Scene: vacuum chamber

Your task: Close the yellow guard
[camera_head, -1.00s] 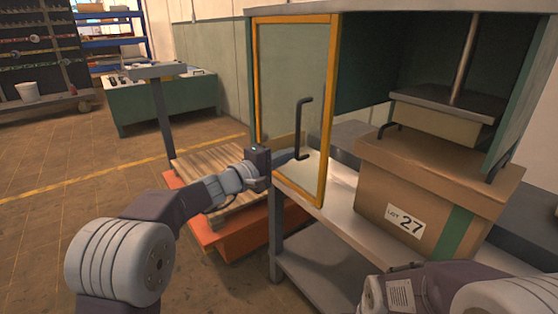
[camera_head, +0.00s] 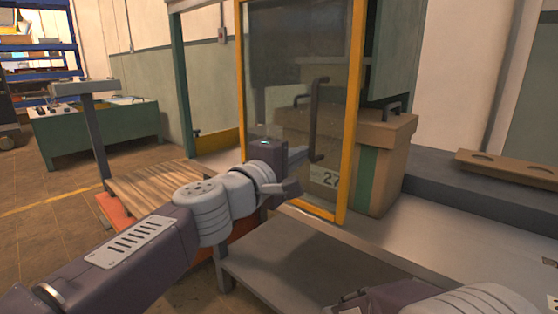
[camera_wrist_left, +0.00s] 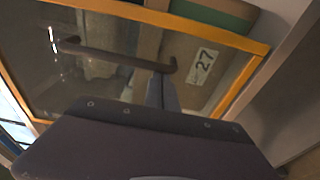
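The yellow guard (camera_head: 355,90) is a hinged clear panel in a yellow frame with a dark upright handle (camera_head: 317,115). It stands in front of part of the press cabinet; a cardboard box (camera_head: 388,165) marked 27 shows partly through it. My left gripper (camera_head: 300,155) is at the lower end of the handle. In the left wrist view its narrow fingers (camera_wrist_left: 162,90) look together, close against the handle end (camera_wrist_left: 168,66); whether they touch it is unclear. My right arm enters at bottom right; its gripper is out of view.
A grey lower shelf (camera_head: 300,258) lies below the guard. A metal worktop (camera_head: 450,235) extends right, with a brown slotted board (camera_head: 510,168) on the dark ledge behind. A wooden pallet (camera_head: 150,185) is on the left. A green bench (camera_head: 95,130) stands farther back.

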